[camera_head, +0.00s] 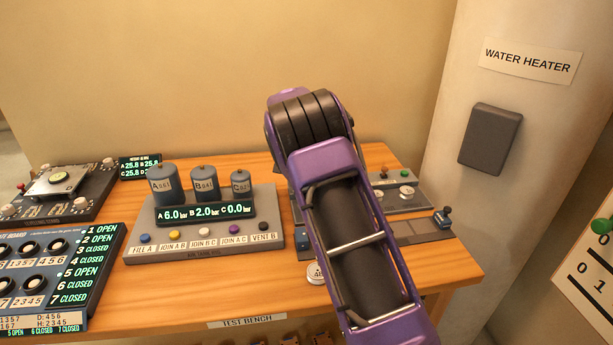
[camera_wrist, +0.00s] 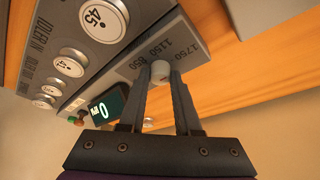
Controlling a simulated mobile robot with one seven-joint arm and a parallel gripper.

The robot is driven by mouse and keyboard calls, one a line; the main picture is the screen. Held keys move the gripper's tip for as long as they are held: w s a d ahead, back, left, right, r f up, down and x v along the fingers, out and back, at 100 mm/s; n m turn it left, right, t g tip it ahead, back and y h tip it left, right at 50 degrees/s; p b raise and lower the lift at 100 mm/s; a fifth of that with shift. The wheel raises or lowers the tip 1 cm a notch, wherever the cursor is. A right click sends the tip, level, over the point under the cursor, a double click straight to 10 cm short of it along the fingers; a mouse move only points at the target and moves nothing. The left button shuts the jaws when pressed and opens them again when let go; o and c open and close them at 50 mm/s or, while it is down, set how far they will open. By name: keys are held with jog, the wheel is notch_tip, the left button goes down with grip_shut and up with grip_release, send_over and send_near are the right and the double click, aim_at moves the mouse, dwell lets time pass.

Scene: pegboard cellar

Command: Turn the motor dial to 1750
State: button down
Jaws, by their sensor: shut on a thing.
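The motor dial (camera_wrist: 161,66) is a small pale round knob on a grey panel in the wrist view. The labels 850, 1150 and 1750 are printed beside it, with 1750 farthest to the right. My gripper (camera_wrist: 160,72) is shut on the dial, one finger on each side. A small reddish mark shows on the knob, but I cannot tell which label it points at. In the head view my arm hides the dial and my gripper.
Larger white dials (camera_wrist: 104,19) stand left of the motor dial in the wrist view. In the head view, a tank unit (camera_head: 205,247) with several buttons stands left of my arm on the wooden bench (camera_head: 450,262). A water heater (camera_head: 467,85) stands at the right.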

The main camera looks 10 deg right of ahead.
dwell(0.4)
jog(key=c, duration=0.6)
grip_release()
jog(key=p+v, duration=0.1)
jog(key=v, duration=1.6)
jog(key=shift+r, duration=0.2)
jog(key=shift+w+r, duration=0.1)
